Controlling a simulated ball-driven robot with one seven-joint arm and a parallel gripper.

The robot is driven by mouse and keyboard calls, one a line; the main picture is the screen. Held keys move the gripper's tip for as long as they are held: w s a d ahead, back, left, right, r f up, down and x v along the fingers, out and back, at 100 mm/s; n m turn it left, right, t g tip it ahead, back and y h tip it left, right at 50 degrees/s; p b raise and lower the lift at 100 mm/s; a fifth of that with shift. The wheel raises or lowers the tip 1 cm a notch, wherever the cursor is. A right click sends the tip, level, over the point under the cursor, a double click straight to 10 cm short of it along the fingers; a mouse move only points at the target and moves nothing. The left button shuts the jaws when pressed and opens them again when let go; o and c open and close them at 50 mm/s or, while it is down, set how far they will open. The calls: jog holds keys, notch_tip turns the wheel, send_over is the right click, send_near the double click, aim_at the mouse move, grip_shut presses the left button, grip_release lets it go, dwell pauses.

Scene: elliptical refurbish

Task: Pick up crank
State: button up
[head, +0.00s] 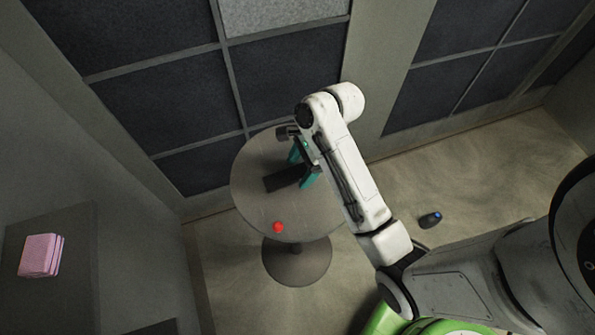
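A round grey table (252,205) stands against the panelled wall. A dark, elongated object (281,180) lies on its top; it may be the crank, but its shape is too dark to be sure. My gripper (299,170), with teal fingers, is over the tabletop at the right end of this dark object. The fingers look spread apart, one towards the back and one towards the front. My white arm hides part of the gripper and the right of the table. Whether the fingers touch the dark object cannot be told.
A small red round thing (278,227) is at the table's front edge. Pink folded cloths or pads (40,255) lie on a grey surface at far left. Walls close in behind the table.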

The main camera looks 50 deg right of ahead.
grip_shut()
dwell(0.4)
jog(key=shift+r, duration=0.15)
